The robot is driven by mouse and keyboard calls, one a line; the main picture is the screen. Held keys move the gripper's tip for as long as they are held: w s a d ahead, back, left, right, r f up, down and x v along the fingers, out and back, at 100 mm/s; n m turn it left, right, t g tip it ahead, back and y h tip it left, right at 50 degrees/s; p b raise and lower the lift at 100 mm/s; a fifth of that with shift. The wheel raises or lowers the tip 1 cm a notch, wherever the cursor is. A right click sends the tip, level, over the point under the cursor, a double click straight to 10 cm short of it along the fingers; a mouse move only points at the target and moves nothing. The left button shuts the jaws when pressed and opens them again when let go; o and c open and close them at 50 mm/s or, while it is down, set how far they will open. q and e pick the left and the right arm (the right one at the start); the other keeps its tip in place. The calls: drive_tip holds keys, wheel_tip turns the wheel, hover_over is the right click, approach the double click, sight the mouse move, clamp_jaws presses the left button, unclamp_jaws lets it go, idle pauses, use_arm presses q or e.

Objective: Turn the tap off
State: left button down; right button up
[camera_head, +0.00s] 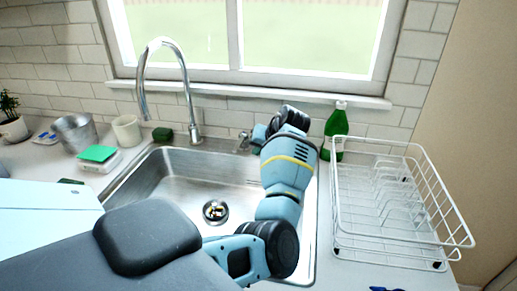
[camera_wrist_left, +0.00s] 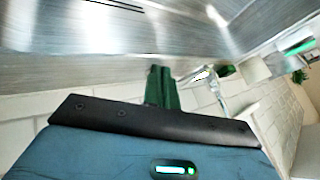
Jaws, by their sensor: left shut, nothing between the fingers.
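The chrome tap (camera_head: 190,95) has a tall curved spout over the steel sink, and no water stream is visible. A small metal lever (camera_head: 243,142) stands on the sink's back rim, right of the spout base. My left gripper (camera_head: 256,138) is just right of the lever; its wrist partly hides it, and I cannot tell whether they touch. In the left wrist view the shut fingers (camera_wrist_left: 161,72) look dark green with nothing between them, and chrome tap parts (camera_wrist_left: 213,82) show to their right. My right gripper is not in view.
The sink (camera_head: 170,170) lies under my arm. A green bottle (camera_head: 337,127) and a white wire dish rack (camera_head: 385,215) stand to the right. A cup (camera_head: 127,130), a metal pot (camera_head: 74,132) and a dark green sponge (camera_head: 162,134) are left. The window sill is behind.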

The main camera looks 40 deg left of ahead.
use_arm(q)
drive_tip(key=v, duration=0.9)
drive_tip(key=shift+s+r, duration=0.35)
drive_tip(key=shift+d, duration=0.1)
